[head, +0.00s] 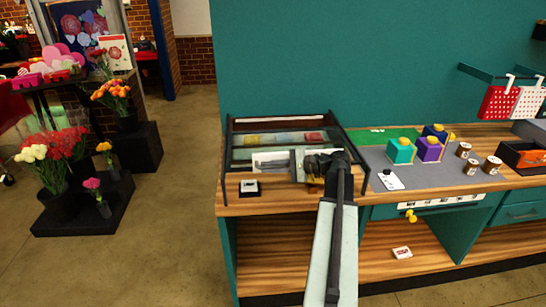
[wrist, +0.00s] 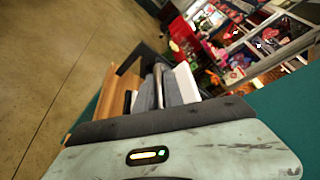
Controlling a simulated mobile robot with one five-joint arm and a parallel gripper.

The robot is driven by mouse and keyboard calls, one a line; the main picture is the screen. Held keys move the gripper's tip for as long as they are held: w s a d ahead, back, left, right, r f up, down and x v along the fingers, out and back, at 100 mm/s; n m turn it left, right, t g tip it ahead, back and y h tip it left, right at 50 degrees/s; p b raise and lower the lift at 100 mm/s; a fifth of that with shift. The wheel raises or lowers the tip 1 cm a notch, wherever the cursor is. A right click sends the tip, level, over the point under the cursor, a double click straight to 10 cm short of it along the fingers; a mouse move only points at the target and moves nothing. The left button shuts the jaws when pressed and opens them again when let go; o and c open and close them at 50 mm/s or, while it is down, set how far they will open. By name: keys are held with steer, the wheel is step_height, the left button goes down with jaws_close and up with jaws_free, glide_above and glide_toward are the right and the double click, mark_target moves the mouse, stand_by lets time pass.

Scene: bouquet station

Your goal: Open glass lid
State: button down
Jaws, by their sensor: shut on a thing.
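The display case (head: 280,124) with the glass lid stands at the left end of the wooden counter. It has a dark frame, and rolled and flat items show inside it. The glass lid (head: 245,152) is hard to make out; how far it is raised I cannot tell. My gripper (head: 304,163) is over the front part of the case, with my arm coming in from below. In the wrist view my gripper (wrist: 160,88) is shut around a thin grey bar, which seems to be the lid's handle. The fingers and arm hide part of the case front.
A small black-and-white box (head: 249,188) sits at the counter's front left. A teal wall (head: 350,60) stands behind. Flower stands (head: 85,195) are left; floor between is clear.

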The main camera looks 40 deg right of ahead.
steer(key=shift+s+a, duration=0.7)
steer(key=shift+s, duration=0.25)
steer(key=shift+s+a, duration=0.7)
steer(key=shift+s, duration=0.2)
steer(key=c, duration=1.7)
jaws_free()
steer(key=shift+w, duration=0.1)
steer(key=p+v, duration=0.1)
steer(key=v, duration=0.7)
steer(key=shift+f+p, duration=0.1)
steer(key=shift+p, duration=0.2)
